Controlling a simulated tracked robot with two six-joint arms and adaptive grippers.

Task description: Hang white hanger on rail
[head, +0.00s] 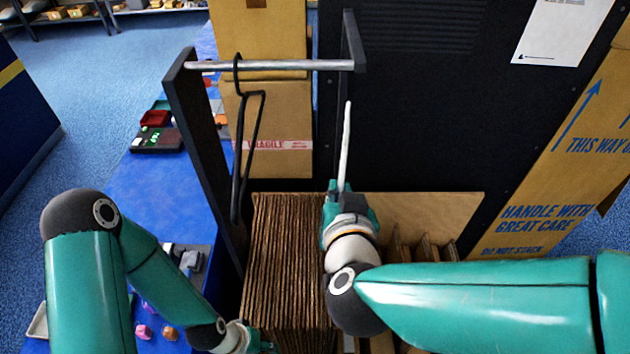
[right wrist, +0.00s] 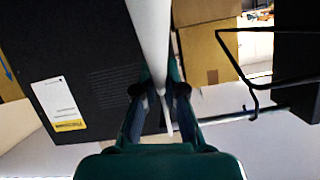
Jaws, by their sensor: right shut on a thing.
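The white hanger (head: 345,145) shows nearly edge-on in the head view, as a thin upright white strip below the rail's right end. My right gripper (head: 342,188) is shut on its lower part. In the right wrist view the white hanger (right wrist: 150,40) runs between the fingers of my right gripper (right wrist: 158,95); its hook cannot be made out. The rail (head: 290,65) is a grey bar between two dark posts; it also shows in the right wrist view (right wrist: 225,117). The hanger appears apart from the rail. My left gripper (head: 258,342) is at the bottom edge, mostly cut off.
A black hanger (head: 243,150) hangs on the rail left of its middle. Stacked cardboard sheets (head: 285,240) stand below the rail. A black panel (head: 430,100) rises behind at the right. A blue table (head: 165,195) with small items lies left.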

